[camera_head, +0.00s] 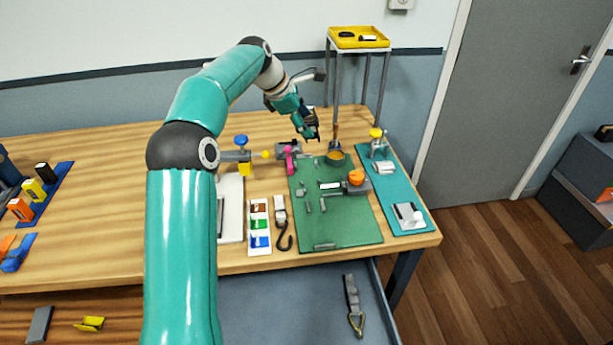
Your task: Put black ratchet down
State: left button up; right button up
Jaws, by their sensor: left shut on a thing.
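My left arm reaches from the lower left over the bench, and its gripper (312,128) is near the far edge, left of the metal stand. It is shut on a small dark thing, which fits the black ratchet; the thing is tiny here and blends with the dark fingers, so its outline is unclear. The gripper appears to be just above the back end of the green mat (345,232). I cannot tell whether the held thing touches anything. My right gripper is not in view.
A pink piece (289,161) and a vise-like fixture with a blue knob (241,140) are close by. The stand bears a yellow tray (358,37). A strap with a black hook (283,225) lies left of the mat. The mat's front half is mostly clear.

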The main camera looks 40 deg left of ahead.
pick_arm(q)
notch_tip(320, 180, down, 12)
jog(key=shift+f+b, duration=0.2)
jog(key=shift+b, duration=0.15)
jog(key=shift+f, duration=2.7)
jog(key=o, duration=1.4)
jog(key=shift+c, duration=0.2)
jog(key=shift+r, duration=0.1)
jog(key=p+v, duration=0.6)
jog(key=v, duration=0.6)
